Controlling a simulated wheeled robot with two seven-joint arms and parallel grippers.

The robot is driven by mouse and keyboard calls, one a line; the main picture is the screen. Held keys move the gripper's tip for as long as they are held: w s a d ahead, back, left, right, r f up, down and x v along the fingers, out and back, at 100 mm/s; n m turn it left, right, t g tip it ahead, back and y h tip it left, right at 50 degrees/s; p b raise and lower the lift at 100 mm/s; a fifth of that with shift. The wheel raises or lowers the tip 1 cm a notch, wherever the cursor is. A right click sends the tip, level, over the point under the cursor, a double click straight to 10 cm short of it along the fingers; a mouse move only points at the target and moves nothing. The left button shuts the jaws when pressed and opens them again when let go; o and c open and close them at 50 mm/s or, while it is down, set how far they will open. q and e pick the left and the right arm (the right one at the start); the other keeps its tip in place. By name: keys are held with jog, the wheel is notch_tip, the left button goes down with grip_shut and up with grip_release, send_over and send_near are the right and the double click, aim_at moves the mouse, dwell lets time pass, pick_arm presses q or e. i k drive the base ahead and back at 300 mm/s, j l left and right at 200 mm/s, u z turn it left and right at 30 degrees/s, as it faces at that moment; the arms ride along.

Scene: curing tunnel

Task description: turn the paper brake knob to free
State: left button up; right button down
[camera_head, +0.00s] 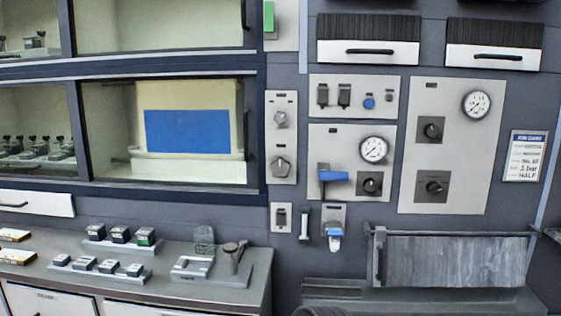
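Several knobs show in the head view, and their labels are too small to read, so I cannot tell which is the paper brake knob. Two dark square-plated knobs, an upper one (431,130) and a lower one (434,187), sit on the right panel. Another dark knob (370,184) is below a gauge on the middle panel, beside a blue lever (333,176). Two grey knobs, an upper one (280,119) and a lower one (281,166), are on the narrow panel to the left.
A card (526,157) with "3 bar" and "HALF" hangs at the right. A bench (215,293) with small blocks and stamps juts out at lower left. A grey, wood-grained board (455,262) stands at lower right. The space before the knob panels looks clear.

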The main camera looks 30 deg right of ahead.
aim_at(279, 117)
jog(key=z, duration=1.85)
jog(key=i+l, duration=0.4)
jog(key=i, duration=0.2)
